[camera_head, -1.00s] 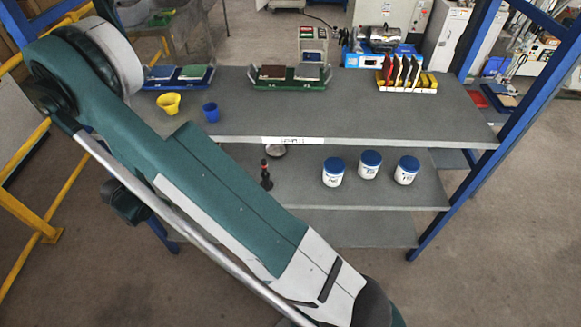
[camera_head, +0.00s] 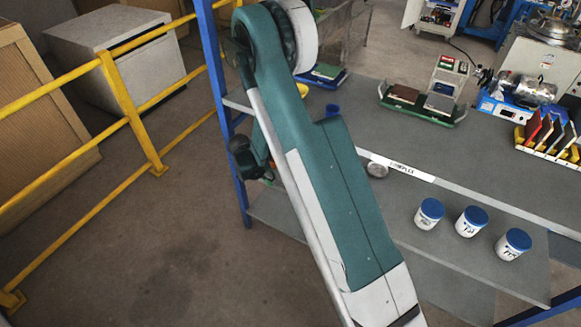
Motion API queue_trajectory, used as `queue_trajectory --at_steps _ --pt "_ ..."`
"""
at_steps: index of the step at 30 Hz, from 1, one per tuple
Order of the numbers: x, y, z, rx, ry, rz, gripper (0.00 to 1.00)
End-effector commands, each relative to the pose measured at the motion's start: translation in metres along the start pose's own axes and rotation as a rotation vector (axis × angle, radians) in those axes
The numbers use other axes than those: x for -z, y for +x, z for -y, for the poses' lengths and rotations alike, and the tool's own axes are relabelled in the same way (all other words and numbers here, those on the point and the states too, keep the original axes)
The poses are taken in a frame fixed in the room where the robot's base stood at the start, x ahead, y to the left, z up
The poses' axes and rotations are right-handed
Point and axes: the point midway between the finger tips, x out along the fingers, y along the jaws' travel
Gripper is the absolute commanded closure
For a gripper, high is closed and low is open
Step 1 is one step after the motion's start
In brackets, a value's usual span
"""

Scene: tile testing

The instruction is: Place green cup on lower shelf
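I see no green cup in the head view. A blue cup (camera_head: 332,110) stands on the tabletop (camera_head: 470,140), right beside my arm. A yellow cup (camera_head: 302,89) shows behind it, mostly hidden by my arm. The lower shelf (camera_head: 400,215) lies below the tabletop's front edge, with its left part covered by my arm. My gripper is not recognisable in the view; my large teal and white arm link crosses the middle.
Three blue-lidded white jars (camera_head: 473,221) and a round metal dish (camera_head: 377,169) stand on the lower shelf. A green tray (camera_head: 423,107) and a yellow rack (camera_head: 549,148) are on the tabletop. A blue post (camera_head: 222,100) and yellow railing (camera_head: 128,107) stand left.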

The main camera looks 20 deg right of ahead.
Motion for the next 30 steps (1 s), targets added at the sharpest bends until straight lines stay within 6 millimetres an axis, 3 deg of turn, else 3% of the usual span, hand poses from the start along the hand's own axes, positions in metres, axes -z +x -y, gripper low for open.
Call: queue_trajectory --at_steps 6,12,30 --pt "0.038 0.018 0.001 0.0 0.002 0.0 0.84" --pt "0.059 0.027 0.0 0.0 0.001 0.0 0.84" --pt "0.072 0.032 0.0 0.0 0.001 0.0 0.84"
